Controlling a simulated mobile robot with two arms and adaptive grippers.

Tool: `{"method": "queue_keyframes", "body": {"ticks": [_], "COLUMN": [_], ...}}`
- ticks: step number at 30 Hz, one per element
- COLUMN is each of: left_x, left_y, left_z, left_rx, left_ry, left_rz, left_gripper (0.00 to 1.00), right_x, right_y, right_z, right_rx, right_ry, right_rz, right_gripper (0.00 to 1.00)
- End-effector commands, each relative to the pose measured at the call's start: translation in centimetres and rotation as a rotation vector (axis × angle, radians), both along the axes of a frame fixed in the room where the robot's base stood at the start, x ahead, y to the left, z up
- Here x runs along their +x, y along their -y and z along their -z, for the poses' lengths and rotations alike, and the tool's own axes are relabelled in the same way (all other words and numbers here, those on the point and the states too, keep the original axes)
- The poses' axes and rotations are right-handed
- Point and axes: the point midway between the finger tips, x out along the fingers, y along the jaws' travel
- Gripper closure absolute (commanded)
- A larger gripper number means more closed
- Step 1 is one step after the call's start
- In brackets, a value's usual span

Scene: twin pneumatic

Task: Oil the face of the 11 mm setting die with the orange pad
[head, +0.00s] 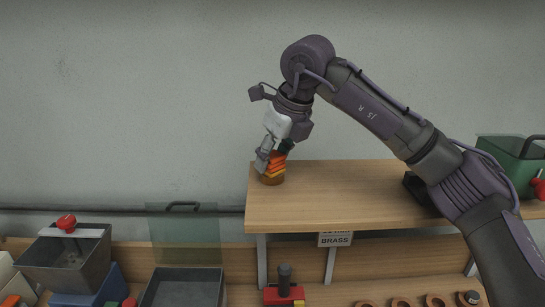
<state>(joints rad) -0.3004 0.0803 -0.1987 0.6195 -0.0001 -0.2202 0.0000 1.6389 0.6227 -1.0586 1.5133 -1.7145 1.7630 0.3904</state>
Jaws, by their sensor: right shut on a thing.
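My right gripper (274,152) reaches down over the left end of the raised wooden shelf (345,190). It is shut on an orange pad (277,162), which looks layered in orange and yellow. The pad is just above or touching a round brown base (272,179) on the shelf; I cannot tell which. The gripper's fingers hide part of the pad. I cannot pick out the 11 mm setting die for sure. A red block with a dark upright post (285,280) stands on the bench below the shelf. My left gripper is not in view.
A grey hopper with a red knob (68,255) and a dark tray (184,288) stand at lower left. Several brown rings (401,302) lie along the bottom edge. A green box (512,160) sits at the shelf's right. A "BRASS" label (335,240) hangs below. The shelf's middle is clear.

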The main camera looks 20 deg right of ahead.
Motion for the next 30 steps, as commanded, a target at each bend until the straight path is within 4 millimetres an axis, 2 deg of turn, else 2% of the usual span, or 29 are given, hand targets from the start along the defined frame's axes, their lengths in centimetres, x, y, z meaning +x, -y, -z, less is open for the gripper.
{"method": "queue_keyframes", "body": {"ticks": [16, 30], "left_x": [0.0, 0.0], "left_y": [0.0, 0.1], "left_z": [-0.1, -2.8], "left_rx": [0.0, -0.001], "left_ry": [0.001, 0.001], "left_rz": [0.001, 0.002], "left_gripper": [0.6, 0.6], "right_x": [0.0, 0.0], "right_y": [0.0, -0.1], "right_z": [0.1, -3.7], "right_rx": [-0.002, 0.0], "right_ry": [-0.006, -0.002], "right_rz": [-0.001, -0.001], "right_gripper": [0.82, 0.82]}}
